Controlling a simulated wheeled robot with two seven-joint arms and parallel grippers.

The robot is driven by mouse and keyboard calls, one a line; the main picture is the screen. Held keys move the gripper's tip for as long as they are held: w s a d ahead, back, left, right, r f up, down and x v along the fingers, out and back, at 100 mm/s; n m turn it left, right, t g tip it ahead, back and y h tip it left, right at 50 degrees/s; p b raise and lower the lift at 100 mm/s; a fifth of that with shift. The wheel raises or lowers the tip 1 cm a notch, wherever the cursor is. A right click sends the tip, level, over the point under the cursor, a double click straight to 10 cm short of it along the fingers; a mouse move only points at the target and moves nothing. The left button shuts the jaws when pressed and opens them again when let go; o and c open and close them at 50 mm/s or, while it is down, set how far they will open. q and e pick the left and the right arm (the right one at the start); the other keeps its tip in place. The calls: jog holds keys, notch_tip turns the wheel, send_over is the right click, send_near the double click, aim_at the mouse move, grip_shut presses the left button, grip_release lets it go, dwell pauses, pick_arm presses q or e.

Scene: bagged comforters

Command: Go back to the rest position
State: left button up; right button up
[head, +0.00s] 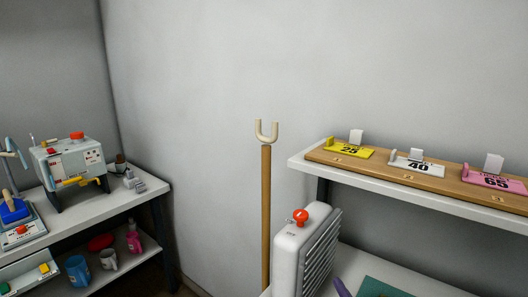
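Neither of my grippers shows in the head view, and no part of my arms can be made out for sure. No bagged comforter shows either. The view holds a grey wall corner, a shelf unit at the left and a shelf with number tags at the right.
A wooden pole (266,215) with a forked top stands mid-view. A white louvred unit (298,255) with a red knob stands right of it. Number tags sit on a wooden board (452,188) on the right shelf. A boxy machine (75,162) stands on the left shelf unit (110,205).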

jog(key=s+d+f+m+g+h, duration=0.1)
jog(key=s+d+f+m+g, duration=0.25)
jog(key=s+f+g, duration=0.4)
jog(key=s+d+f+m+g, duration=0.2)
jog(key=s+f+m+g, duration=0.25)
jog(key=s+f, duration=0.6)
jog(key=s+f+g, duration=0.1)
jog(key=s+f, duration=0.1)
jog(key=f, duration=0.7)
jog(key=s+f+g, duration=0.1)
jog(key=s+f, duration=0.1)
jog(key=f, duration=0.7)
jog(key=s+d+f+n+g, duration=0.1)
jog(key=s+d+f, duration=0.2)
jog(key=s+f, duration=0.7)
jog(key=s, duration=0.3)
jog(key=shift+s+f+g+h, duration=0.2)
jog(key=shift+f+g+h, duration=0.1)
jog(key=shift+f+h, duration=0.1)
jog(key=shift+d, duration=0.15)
